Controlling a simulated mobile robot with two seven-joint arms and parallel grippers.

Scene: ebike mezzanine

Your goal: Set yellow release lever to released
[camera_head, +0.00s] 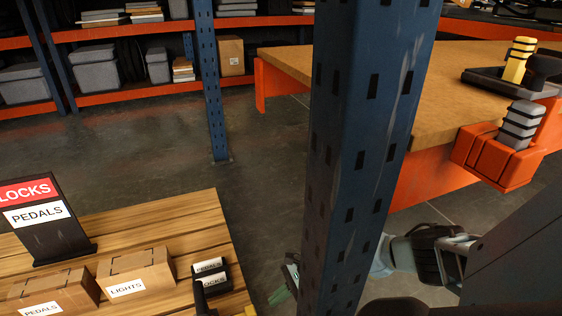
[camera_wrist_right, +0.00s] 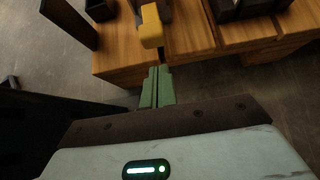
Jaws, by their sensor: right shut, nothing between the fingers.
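The yellow release lever (camera_wrist_right: 152,25) shows in the right wrist view as a yellow block end at the edge of a wooden top, just beyond my fingertips. Its mount and full shape are unclear. My right gripper (camera_wrist_right: 157,88) has its green fingers together with nothing between them, pointing toward the lever; whether they touch it cannot be told. In the head view the right gripper (camera_head: 284,284) is partly hidden behind a blue post. A small yellow patch (camera_head: 250,311) at the bottom edge there may be the lever. My left gripper is not in view.
The blue perforated post (camera_head: 362,130) stands in front of my right arm. A wooden table (camera_head: 190,222) at left holds labelled boxes (camera_head: 137,275) and a sign (camera_head: 45,218). An orange-framed bench (camera_head: 440,90) is at right, shelving (camera_head: 120,92) behind. Open floor (camera_head: 150,150) lies between.

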